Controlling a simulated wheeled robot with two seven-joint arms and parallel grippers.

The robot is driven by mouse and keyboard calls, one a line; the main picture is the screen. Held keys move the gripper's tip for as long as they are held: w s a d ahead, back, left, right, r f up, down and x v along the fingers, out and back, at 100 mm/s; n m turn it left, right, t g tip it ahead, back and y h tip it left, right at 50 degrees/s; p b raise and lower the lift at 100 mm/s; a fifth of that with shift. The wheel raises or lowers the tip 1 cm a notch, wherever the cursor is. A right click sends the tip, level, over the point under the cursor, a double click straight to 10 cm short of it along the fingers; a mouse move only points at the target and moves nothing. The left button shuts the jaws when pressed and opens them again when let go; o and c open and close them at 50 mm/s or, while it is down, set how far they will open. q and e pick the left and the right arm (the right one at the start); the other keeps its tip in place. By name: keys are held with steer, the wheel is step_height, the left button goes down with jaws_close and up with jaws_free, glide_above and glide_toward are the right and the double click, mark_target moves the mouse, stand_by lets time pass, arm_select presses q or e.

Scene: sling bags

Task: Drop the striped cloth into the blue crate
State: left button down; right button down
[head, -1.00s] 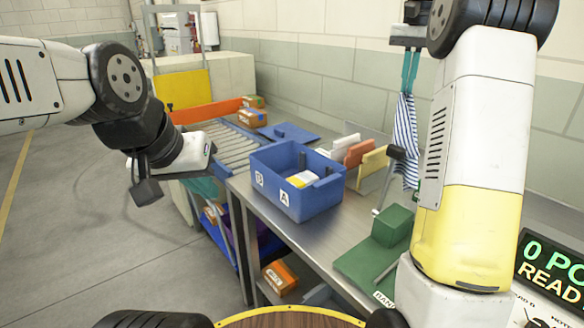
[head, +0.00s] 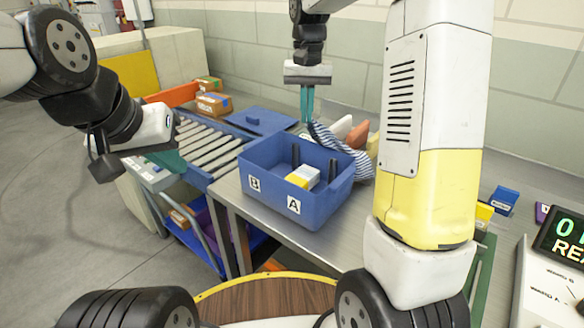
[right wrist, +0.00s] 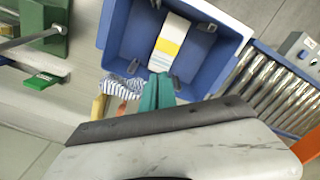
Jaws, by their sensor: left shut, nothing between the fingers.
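The blue crate (head: 310,212) stands on the steel table, with a white and yellow box (head: 303,177) inside. My right gripper (head: 307,118) is above the crate's far side, its teal fingers close together on the upper end of the striped cloth (head: 345,152). The cloth slants down to the right, along the far right rim; its lower part is partly hidden by the crate. In the right wrist view, the cloth (right wrist: 122,86) shows beside the fingers (right wrist: 157,88) at the crate's rim (right wrist: 110,25). My left gripper (head: 168,160) is shut and empty, left of the crate.
A roller conveyor (head: 205,150) and a blue lid (head: 262,122) lie left of and behind the crate. Orange and yellow dividers (head: 358,133) stand behind it. A display unit (head: 565,235) is at the right.

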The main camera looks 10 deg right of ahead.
step_height(320, 180, down, 7)
steer(key=a, duration=0.1)
steer(key=shift+s, duration=0.3)
steer(key=shift+c, duration=1.4)
jaws_free()
steer(key=shift+r, duration=2.8)
step_height(320, 180, up, 8)
